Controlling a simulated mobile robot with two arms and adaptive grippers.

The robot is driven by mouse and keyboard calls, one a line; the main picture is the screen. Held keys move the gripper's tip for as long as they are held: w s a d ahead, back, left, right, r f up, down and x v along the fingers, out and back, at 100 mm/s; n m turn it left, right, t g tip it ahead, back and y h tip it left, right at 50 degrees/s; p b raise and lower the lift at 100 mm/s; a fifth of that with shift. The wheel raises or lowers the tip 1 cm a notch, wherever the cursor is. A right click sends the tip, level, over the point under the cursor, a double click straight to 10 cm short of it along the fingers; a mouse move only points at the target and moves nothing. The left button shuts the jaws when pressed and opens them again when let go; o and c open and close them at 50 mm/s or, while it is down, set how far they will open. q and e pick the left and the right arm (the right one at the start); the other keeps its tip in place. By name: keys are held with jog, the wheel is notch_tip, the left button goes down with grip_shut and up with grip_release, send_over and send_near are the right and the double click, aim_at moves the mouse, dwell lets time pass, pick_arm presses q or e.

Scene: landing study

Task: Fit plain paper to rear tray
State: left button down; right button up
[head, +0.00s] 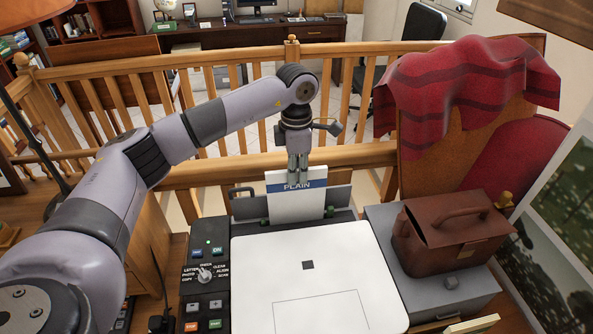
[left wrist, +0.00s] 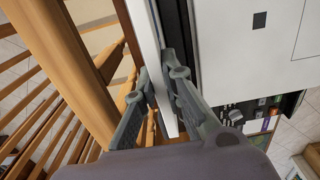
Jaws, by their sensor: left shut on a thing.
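The plain paper (head: 297,207) is a white stack with a blue band reading PLAIN. It stands upright at the back of the printer, and my left gripper (head: 298,178) is shut on its top edge. In the left wrist view the paper (left wrist: 153,48) shows edge-on between the two fingers of the gripper (left wrist: 160,85). The rear tray (head: 337,197) is a dark upright panel with green guides at its foot, directly behind the paper. The paper's lower edge is at the tray's slot; I cannot tell how deep it sits. My right gripper is not in view.
The printer's white lid (head: 310,280) is closed, with a control panel (head: 205,285) at its left. A brown leather bag (head: 450,235) stands on a grey box (head: 452,285) at the right. A wooden railing (head: 240,170) runs close behind the printer. A red-draped chair (head: 470,90) stands behind the bag.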

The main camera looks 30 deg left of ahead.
aim_at(297, 181)
pick_arm(q)
jog(key=shift+f+b, duration=1.05)
jog(key=shift+f, duration=0.5)
dwell(0.4)
jog(key=c, duration=1.6)
grip_release()
jog(key=shift+r, duration=0.1)
